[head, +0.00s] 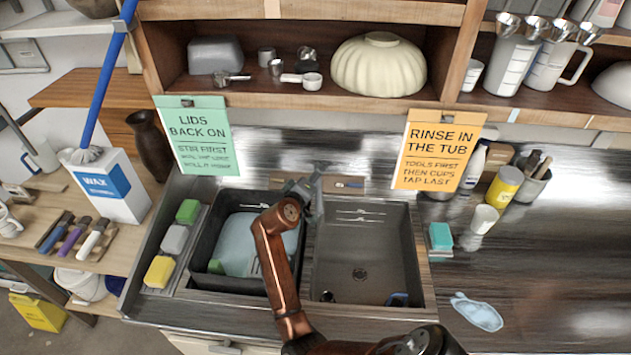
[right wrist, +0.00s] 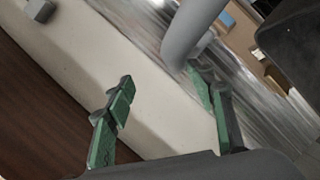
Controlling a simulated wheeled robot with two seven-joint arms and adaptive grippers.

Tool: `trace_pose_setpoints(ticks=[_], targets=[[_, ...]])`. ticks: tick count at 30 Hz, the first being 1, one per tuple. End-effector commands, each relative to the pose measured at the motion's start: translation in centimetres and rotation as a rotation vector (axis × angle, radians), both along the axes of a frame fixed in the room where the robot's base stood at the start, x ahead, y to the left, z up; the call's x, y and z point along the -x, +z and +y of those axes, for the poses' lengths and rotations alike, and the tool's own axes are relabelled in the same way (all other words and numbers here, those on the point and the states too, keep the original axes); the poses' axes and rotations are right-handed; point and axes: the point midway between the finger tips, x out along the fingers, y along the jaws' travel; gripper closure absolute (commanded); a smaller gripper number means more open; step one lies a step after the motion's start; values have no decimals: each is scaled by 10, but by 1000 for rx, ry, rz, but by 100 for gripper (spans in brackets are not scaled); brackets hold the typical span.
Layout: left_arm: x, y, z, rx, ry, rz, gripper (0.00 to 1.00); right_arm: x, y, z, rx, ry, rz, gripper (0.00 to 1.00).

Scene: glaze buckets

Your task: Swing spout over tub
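The grey spout (head: 318,184) stands at the back of the sink, near the divider between the two basins; my right arm and gripper partly cover it. It shows large in the right wrist view (right wrist: 192,32) as a curved grey tube. A dark tub (head: 199,264) sits in the left basin, with something pale blue inside. My right gripper (right wrist: 163,98) is open, its green-padded fingers apart. The tube's lower end is close to the right-hand finger; I cannot tell whether they touch. My left gripper is not in view.
The right basin (head: 362,250) is mostly empty, with a drain. Sponges (head: 174,239) line the left edge. Two signs (head: 438,150) hang from the shelf above.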

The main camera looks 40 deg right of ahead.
Motion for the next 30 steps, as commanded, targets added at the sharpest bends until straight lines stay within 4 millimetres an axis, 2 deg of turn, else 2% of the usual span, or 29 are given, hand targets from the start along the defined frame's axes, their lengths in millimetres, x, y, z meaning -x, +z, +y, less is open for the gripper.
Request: trace_pose_setpoints(ticks=[1, 3, 9, 18, 23, 26, 30], targets=[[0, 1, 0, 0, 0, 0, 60, -2, 35, 0, 30, 2, -37, 66], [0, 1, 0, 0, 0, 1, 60, -2, 46, 0, 28, 2, -36, 66], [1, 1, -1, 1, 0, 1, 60, -1, 61, 0, 24, 1, -25, 66], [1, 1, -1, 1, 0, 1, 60, -1, 62, 0, 21, 2, -22, 66], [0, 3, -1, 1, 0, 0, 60, -4, 61, -5, 5, 17, -61, 76], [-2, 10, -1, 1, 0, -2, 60, -12, 60, -15, -51, 71, -178, 83], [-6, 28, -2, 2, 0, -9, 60, -21, 48, -28, -251, 197, -438, 92]])
